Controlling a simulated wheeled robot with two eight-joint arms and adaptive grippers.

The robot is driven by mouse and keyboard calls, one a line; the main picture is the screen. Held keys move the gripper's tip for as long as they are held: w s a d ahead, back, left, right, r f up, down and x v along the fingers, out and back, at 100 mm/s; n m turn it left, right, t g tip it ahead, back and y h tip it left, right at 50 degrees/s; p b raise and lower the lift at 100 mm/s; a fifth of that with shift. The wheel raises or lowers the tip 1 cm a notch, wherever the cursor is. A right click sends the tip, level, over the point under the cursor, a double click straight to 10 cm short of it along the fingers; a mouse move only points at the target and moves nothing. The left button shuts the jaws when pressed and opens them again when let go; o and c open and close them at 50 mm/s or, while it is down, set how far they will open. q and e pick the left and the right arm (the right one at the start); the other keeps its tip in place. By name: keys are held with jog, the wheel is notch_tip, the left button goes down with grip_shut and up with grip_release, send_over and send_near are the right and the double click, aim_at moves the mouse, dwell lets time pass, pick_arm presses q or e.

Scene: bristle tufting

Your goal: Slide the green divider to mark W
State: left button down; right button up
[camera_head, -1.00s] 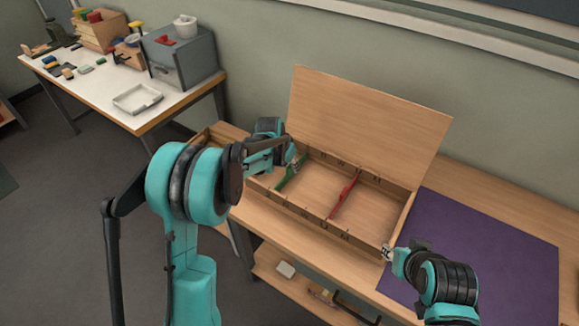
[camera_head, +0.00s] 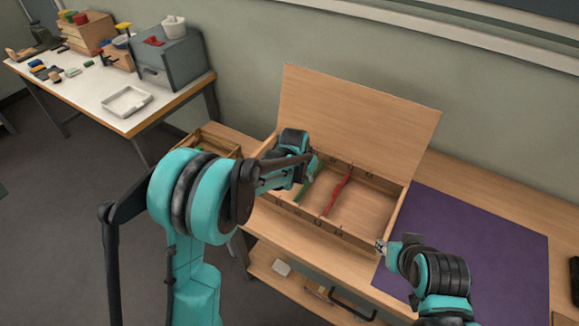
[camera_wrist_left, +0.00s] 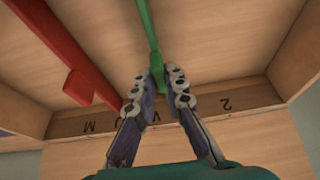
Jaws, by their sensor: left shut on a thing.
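The open wooden box (camera_head: 353,238) stands on the bench with its lid (camera_head: 360,110) raised. Inside, a green divider (camera_head: 303,191) stands left of a red divider (camera_head: 336,195). My left gripper (camera_head: 313,163) is at the divider's far end. In the left wrist view my left gripper (camera_wrist_left: 164,84) is shut on the green divider (camera_wrist_left: 150,35), with the red divider (camera_wrist_left: 75,60) to the left. Dark marks (camera_wrist_left: 89,126) line the wall behind the fingers; one looks like M, another like 2. My right gripper (camera_head: 381,246) is at the box's front right corner; its jaws are too small to read.
A purple mat (camera_head: 480,240) lies right of the box. A smaller wooden tray (camera_head: 215,141) is at its left. A white side table (camera_head: 75,88) at the back left holds a grey cabinet (camera_head: 180,68) and a white tray (camera_head: 127,102). Bare floor of the box lies right of the red divider.

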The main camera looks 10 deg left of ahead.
pick_arm(q)
jog(key=d, duration=0.1)
jog(key=s+d, duration=0.1)
jog(key=d, duration=0.1)
jog(key=shift+s+d, duration=0.25)
jog(key=shift+d, duration=0.05)
jog(key=c, duration=1.6)
grip_release()
jog(key=shift+o, duration=0.2)
jog(key=shift+a, duration=0.1)
jog(key=v, duration=1.2)
